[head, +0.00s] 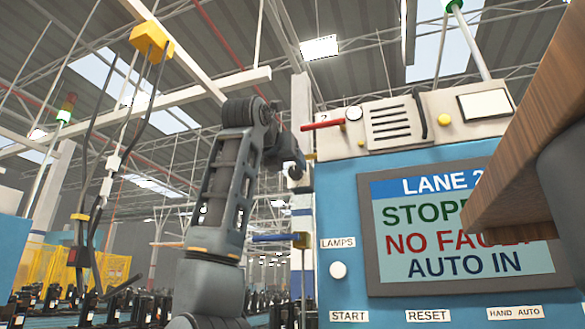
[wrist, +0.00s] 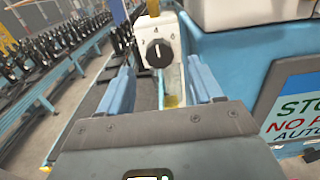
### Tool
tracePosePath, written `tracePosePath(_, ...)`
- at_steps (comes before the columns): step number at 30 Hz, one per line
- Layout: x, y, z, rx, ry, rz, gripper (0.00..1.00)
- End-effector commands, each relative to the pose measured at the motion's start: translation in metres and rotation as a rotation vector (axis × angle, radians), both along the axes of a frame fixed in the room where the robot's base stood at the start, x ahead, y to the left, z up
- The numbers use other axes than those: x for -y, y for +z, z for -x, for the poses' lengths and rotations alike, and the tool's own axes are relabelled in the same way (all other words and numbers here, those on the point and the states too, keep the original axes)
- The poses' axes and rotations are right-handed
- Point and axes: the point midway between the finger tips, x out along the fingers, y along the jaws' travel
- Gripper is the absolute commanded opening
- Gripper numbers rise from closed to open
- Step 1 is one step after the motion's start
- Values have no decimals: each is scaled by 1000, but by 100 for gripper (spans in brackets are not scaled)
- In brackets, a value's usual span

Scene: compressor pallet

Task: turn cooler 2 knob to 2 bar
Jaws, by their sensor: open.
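In the wrist view, a round black knob (wrist: 160,52) with a pale pointer mark sits on the front of a white box. The knob shows in the gap beyond the fingertips, and nothing is held.
A blue cabinet with a lane screen (head: 460,230) stands to the right, reading stopped and auto in. A red handle (head: 322,125) and a blue handle (head: 275,238) stick out at its left. A wooden edge (head: 530,130) covers part of the screen. Conveyor rows (wrist: 62,50) run at left.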

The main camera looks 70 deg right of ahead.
Motion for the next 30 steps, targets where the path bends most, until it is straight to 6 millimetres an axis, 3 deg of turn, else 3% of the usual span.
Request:
tracePosePath(3,20,1,-1,-4,-3,-2,65)
tracePosePath(8,36,1,-2,-2,-3,0,65)
tracePosePath(19,42,-1,-4,-1,0,0,65)
tracePosePath(30,42,-1,-4,-1,0,0,31)
